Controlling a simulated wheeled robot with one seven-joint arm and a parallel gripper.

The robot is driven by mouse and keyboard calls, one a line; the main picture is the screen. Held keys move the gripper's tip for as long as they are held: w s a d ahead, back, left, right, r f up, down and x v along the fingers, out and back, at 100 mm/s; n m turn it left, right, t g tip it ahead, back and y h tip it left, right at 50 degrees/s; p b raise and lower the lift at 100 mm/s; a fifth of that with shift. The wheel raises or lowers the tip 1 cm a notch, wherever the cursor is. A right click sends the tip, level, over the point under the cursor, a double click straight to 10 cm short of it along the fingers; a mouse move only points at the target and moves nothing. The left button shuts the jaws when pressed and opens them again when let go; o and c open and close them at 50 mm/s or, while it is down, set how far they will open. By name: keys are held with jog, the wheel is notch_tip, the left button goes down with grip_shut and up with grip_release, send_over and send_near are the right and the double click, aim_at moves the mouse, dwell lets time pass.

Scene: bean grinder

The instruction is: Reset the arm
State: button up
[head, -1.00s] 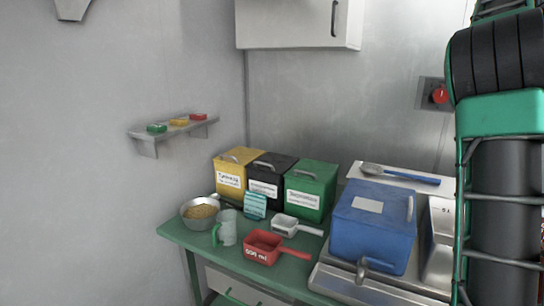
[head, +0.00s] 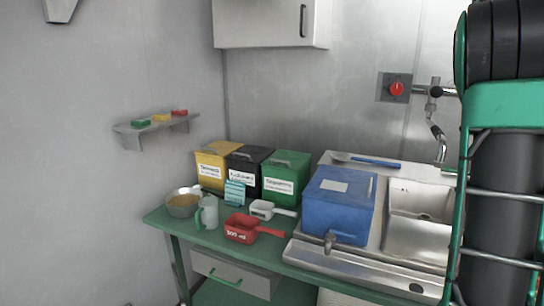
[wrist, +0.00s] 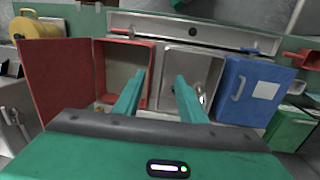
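My gripper (wrist: 160,75) shows in the wrist view with its two teal fingers spread apart. Nothing is between the fingertips. It hangs above the metal sink (wrist: 189,60) and beside an open red box (wrist: 126,62), whose red door (wrist: 60,80) stands out to the left. A blue box (wrist: 250,92) with a grey handle is to the right of the fingers. My arm stands upright along the right edge of the head view. My gripper is outside the head view.
A tap (head: 437,130) is on the back wall. A small shelf (head: 156,126) is at left.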

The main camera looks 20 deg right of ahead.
jog(key=s+a+f, duration=0.5)
jog(key=a+f, duration=0.3)
jog(key=f, duration=0.1)
jog(key=s+a+f+n, duration=0.1)
jog(key=s+a+f, duration=0.4)
jog(key=a+f, duration=0.4)
jog(key=s+a+f+t+y, duration=0.1)
jog(key=s+a+f, duration=0.3)
jog(key=a+f, duration=0.5)
notch_tip(320, 180, down, 2)
jog(key=shift+s+f+n, duration=0.15)
jog(key=shift+s+n, duration=0.15)
jog(key=shift+s, duration=0.1)
jog(key=shift+c, duration=0.9)
jog(key=shift+d, duration=0.1)
